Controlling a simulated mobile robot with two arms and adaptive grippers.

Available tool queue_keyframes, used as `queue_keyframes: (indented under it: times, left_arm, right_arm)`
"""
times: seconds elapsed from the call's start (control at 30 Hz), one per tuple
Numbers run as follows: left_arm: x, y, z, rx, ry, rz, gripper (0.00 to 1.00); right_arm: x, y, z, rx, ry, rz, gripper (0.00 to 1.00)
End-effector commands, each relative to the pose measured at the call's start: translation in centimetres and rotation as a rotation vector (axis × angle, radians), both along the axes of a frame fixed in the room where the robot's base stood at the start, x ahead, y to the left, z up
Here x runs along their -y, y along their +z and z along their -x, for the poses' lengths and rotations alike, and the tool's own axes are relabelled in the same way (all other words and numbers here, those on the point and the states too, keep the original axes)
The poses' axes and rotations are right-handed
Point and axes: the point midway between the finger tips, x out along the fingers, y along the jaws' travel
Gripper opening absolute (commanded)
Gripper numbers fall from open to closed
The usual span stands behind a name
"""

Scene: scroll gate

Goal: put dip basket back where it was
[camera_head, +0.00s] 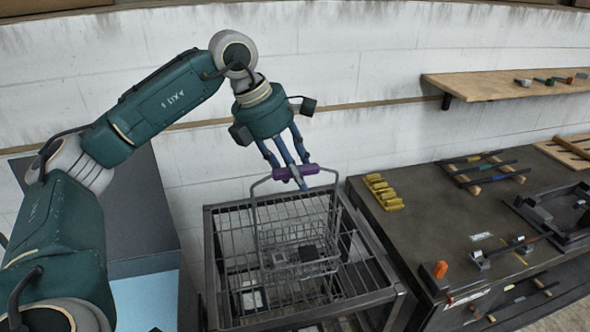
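The dip basket (318,169) is a small grey wire basket with a tall wire bail and a purple grip on top. My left gripper (296,178) reaches down from above, its blue fingers closed around the purple grip. The basket hangs upright below it, within the outline of a larger dark wire-sided stand (215,285). A small dark block (308,252) shows inside the basket. I cannot tell whether the basket's bottom touches anything under it. My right gripper is not in view.
A dark workbench (440,225) stands right of the stand, with yellow pieces (382,190), an orange-topped item (440,269), tools on wooden strips and a black frame (560,215). A wooden wall shelf (490,86) is at upper right. The white wall is close behind.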

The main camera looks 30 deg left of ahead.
Motion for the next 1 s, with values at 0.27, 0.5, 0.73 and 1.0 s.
queue_keyframes:
  times: [0.27, 0.5, 0.73, 1.0]
  left_arm:
    - [0.0, 0.1, 0.0, 0.000, 0.000, 0.000, 0.44]
    - [-0.5, 2.3, 0.5, 0.005, 0.001, 0.002, 0.44]
    - [-1.8, 7.0, 2.0, 0.006, 0.000, 0.002, 0.44]
    - [-2.8, 10.7, 3.2, 0.001, -0.001, 0.002, 0.44]
  right_arm:
    - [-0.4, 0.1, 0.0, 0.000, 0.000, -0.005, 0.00]
    - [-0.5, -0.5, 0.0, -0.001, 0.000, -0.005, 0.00]
    - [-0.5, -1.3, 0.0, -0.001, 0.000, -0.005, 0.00]
    - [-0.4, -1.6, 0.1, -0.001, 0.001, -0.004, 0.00]
